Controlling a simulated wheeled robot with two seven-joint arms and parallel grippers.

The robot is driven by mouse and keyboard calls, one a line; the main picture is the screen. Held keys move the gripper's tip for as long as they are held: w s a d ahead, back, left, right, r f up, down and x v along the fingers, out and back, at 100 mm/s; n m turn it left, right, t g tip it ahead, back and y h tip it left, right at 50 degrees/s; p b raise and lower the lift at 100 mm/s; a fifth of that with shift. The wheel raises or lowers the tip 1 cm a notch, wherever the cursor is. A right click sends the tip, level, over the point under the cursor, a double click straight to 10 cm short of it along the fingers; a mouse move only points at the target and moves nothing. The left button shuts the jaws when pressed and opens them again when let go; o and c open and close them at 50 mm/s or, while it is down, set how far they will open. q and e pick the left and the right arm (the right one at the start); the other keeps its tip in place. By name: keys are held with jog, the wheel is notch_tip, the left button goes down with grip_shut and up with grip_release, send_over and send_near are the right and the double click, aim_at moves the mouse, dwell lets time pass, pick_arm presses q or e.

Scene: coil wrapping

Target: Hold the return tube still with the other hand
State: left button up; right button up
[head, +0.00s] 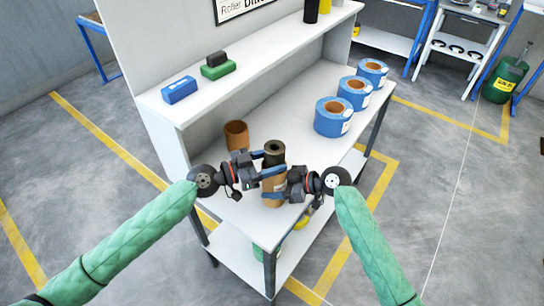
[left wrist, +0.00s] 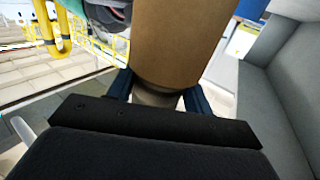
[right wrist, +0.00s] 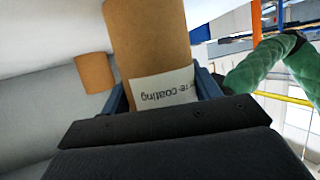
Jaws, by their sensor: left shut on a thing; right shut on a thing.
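The return tube (head: 274,195) stands upright near the front of the white bench, brown below with a dark, hollow upper end. My left gripper (head: 273,161) is shut on its dark upper part. In the left wrist view the brown tube (left wrist: 175,45) runs between the blue fingers (left wrist: 158,92). My right gripper (head: 276,184) is shut on the tube's lower brown part. In the right wrist view the tube (right wrist: 148,40) shows a white label with upside-down "re-coating" print between the fingers (right wrist: 165,92). The tube's base is partly hidden.
An open brown tube (head: 236,134) stands behind on the bench. Three blue rolls (head: 334,117) line the right side of the bench (head: 290,115). A blue box (head: 179,89) and a green block (head: 217,70) lie on the raised shelf.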

pick_arm(q)
jog(key=shift+f, duration=0.15)
jog(key=o, duration=1.4)
jog(key=shift+a, duration=0.1)
jog(key=v, duration=1.1)
jog(key=shift+s+a+f, duration=0.1)
jog(key=shift+a, duration=0.3)
pick_arm(e)
jog(key=o, duration=1.1)
